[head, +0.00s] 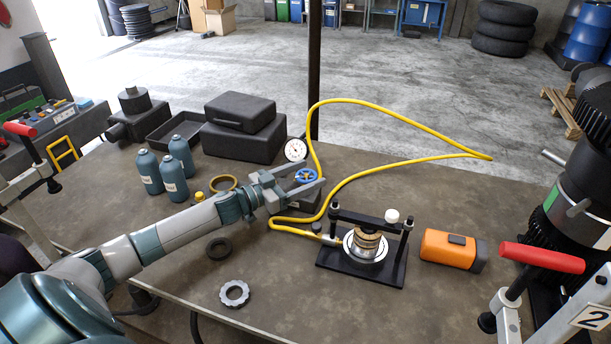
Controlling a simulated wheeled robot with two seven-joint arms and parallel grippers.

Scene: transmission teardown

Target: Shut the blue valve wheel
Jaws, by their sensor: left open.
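The small blue valve wheel (305,175) shows in the head view near the middle of the table, below a round white gauge (295,150). My left gripper (306,178) reaches in from the left. Its two grey fingers are open, one on the far side and one on the near side of the wheel in the picture. I cannot tell whether they touch it. A yellow hose (345,180) runs from near the wheel to a black press-like fixture (362,250). The lower part of the valve is hidden behind the gripper. My right gripper is not in view.
Dark cases (240,128) and teal bottles (150,172) stand at the back left. An orange tool (452,250) lies right of the fixture. The front middle of the table is clear.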

